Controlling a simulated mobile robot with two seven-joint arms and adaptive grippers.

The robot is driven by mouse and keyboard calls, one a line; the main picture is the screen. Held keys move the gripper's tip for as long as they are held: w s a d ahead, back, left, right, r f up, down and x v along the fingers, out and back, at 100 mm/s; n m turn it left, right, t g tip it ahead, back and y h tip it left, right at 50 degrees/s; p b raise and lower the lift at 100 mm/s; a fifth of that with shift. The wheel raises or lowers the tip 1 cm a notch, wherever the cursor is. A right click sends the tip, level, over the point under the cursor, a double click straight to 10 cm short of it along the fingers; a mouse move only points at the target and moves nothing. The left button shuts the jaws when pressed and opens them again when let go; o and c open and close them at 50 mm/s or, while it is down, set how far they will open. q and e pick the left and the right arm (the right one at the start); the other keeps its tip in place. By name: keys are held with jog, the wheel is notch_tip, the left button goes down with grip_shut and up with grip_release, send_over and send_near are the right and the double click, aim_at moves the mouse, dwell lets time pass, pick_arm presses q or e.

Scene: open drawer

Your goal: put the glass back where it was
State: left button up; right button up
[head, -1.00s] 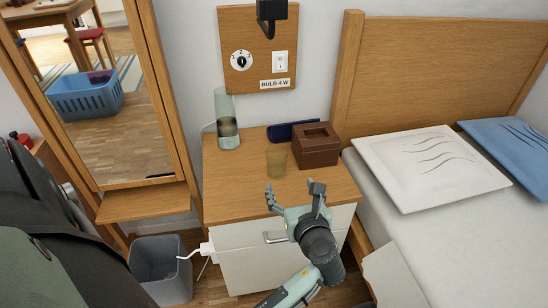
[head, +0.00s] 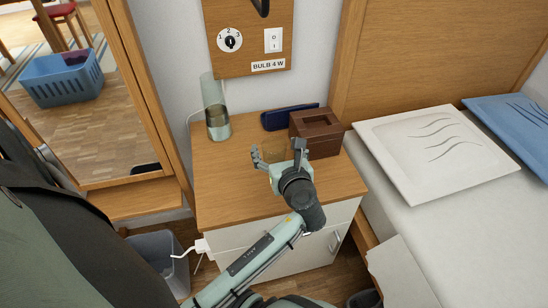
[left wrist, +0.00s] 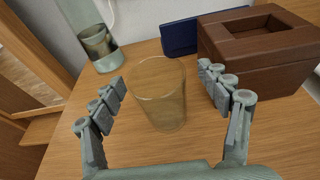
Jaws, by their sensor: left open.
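A yellowish clear glass (left wrist: 160,95) stands upright on the wooden top of the nightstand (head: 225,180). In the left wrist view it is between the two open fingers of my left gripper (left wrist: 165,92), with a gap visible on each side. In the head view my left gripper (head: 278,158) is over the nightstand top and partly hides the glass (head: 273,151). The gripper holds nothing. My right gripper does not show in these frames.
A brown tissue box (head: 318,133) stands close to the right of the glass, with a dark blue case (head: 288,117) behind. A tall carafe (head: 217,118) stands at the back left. The nightstand's front left is bare. A bed with a white pillow (head: 435,150) is at the right.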

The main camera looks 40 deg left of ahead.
aim_at(271, 141)
pick_arm(q)
jog(key=x, duration=0.4)
jog(key=shift+a, duration=0.25)
jog(key=c, duration=1.5)
jog(key=shift+c, duration=0.3)
jog(key=shift+r, duration=0.1)
jog(key=shift+c, duration=0.8)
